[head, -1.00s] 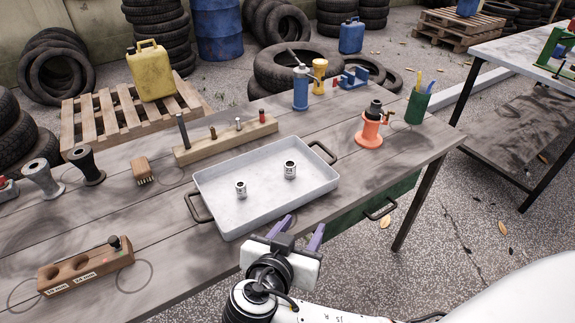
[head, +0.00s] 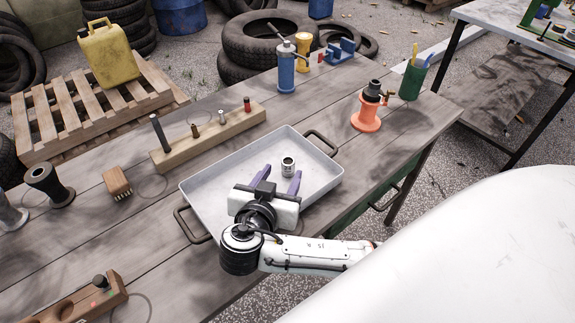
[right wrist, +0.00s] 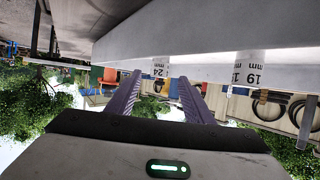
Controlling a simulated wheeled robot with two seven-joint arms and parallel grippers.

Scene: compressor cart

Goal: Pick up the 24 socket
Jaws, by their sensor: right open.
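The 24 socket (head: 288,166) is a small silver cylinder standing upright in the grey metal tray (head: 226,164). In the right wrist view, which is upside down, its "24 mm" label (right wrist: 160,68) shows between and beyond my fingertips. The tray's near wall hides its lower part. My right gripper (head: 280,174) is open and empty, with its purple fingers over the tray pointing toward the socket. A second socket, marked 19 (right wrist: 249,69), stands to one side of the fingers; in the head view my gripper hides it. My left gripper is out of view.
The tray has dark handles and raised walls. Behind it lies a wooden block with several upright pieces (head: 208,138). An orange stand (head: 367,112) and a green cup (head: 412,82) are at the right. A brush (head: 117,183) and a wooden holder (head: 85,302) are at the left.

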